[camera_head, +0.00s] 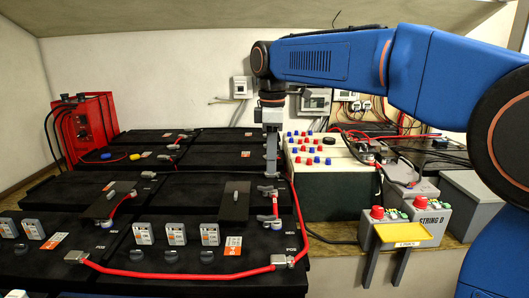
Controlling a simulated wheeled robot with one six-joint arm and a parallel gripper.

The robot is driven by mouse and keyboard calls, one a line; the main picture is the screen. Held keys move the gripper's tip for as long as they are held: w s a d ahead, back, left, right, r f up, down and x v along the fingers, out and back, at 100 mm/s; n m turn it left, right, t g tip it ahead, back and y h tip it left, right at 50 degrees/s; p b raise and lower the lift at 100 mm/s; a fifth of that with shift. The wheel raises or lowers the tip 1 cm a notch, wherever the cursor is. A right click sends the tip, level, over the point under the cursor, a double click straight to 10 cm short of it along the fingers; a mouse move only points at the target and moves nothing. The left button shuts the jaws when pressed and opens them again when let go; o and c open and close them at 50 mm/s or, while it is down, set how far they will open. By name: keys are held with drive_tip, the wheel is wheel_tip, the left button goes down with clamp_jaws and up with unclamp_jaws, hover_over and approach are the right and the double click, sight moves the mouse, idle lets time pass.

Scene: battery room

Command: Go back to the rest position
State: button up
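My blue arm (325,60) reaches in from the right of the head view and bends down over the black battery bank. My gripper (271,172) points straight down above the bank's right part, just left of the cream battery. Its fingers look like one narrow grey piece from here, so the gap between them cannot be judged. Just below the fingertips is a small grey terminal clamp (268,189) with a red cable. I cannot tell whether the fingers touch it. No held object is visible.
Black batteries (150,190) fill the left and middle, with a red cable (175,274) along the front. A red unit (90,125) stands back left.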

drive_tip(key=s+d+f+m+t, duration=0.1)
drive_tip(key=s+d+f+m, duration=0.25)
drive_tip(key=s+d, duration=0.35)
drive_tip(key=s+d+f+m+t, duration=0.1)
drive_tip(key=s+d+f+m, duration=0.1)
drive_tip(key=s+d+m, duration=0.6)
drive_tip(key=s+d+f+m+t, duration=0.2)
drive_tip(key=s+d+f+m, duration=0.4)
drive_tip(key=s+d+f, duration=0.5)
wheel_tip(320, 180, down, 3)
drive_tip(key=shift+s+d+t, duration=0.15)
drive_tip(key=shift+s+t, duration=0.15)
drive_tip(key=shift+s, duration=0.7)
